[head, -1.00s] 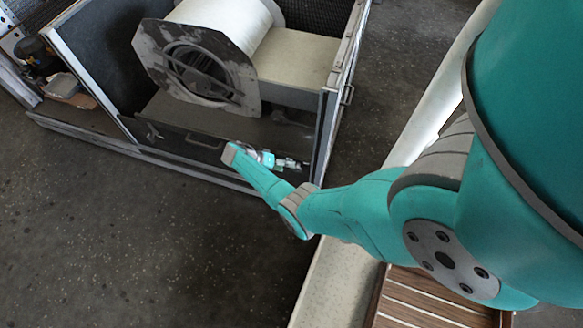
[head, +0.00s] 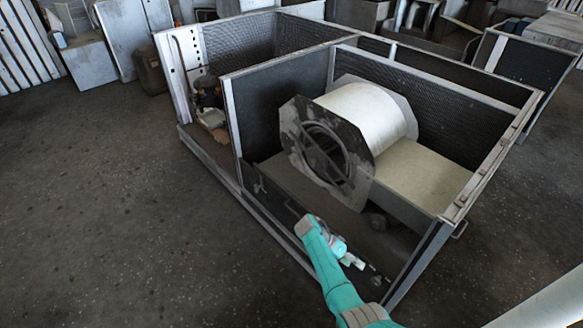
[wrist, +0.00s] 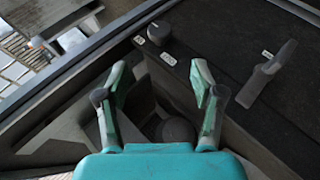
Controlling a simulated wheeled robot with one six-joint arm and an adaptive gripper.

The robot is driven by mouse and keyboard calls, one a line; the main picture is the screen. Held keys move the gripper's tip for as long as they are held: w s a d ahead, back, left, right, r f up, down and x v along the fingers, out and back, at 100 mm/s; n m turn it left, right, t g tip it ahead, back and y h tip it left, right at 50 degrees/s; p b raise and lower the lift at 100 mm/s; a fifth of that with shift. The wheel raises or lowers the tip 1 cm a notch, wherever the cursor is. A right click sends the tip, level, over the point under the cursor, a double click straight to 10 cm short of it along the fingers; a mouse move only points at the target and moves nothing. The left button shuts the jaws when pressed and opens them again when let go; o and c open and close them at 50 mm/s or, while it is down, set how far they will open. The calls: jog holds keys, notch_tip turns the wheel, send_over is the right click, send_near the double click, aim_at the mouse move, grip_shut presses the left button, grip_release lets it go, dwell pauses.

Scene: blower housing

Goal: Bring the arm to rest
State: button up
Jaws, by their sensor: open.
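My arm reaches in from the bottom of the head view, with my gripper (head: 347,257) at the low front panel of the blower housing (head: 228,135), toward its right end. In the wrist view my gripper (wrist: 161,82) is open, its two green fingers spread apart with nothing held between them. A dark panel with a handle (wrist: 268,72) and a round knob (wrist: 158,33) lies beyond the fingers. I cannot tell whether the fingers touch the panel. In the head view the blower (head: 372,115), with its pale drum and dark round inlet, sits inside the housing behind my gripper.
A corner post (head: 420,262) of the housing stands close to the right of my gripper. Open floor (head: 110,220) lies to the left. Metal boxes and panels (head: 525,65) stand at the back. A pale bar (head: 545,305) shows at the lower right.

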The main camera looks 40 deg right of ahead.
jog(key=s+a+f+n+t, duration=0.5)
jog(key=s+a+f+t, duration=0.15)
jog(key=a+f, duration=0.4)
jog(key=s+a+r+n+t+y, duration=0.2)
jog(key=s+a+n+t, duration=0.35)
jog(key=s+a, duration=0.35)
jog(key=s+a+r+n+t+y, duration=0.1)
jog(key=s+a+r+t, duration=0.25)
jog(key=r, duration=0.45)
jog(key=s+a+r+n+t+y, duration=0.1)
jog(key=s+a+r+n+t, duration=0.1)
jog(key=a+r, duration=0.45)
jog(key=s+r+n+t, duration=0.1)
jog(key=s+r+t, duration=0.1)
jog(key=r, duration=1)
jog(key=s+a+r+t+y, duration=0.1)
jog(key=s+r+t, duration=0.1)
jog(key=r, duration=1.1)
jog(key=shift+s+a+r+n+t+y, duration=0.3)
jog(key=shift+s+n+t, duration=0.05)
jog(key=shift+t, duration=0.5)
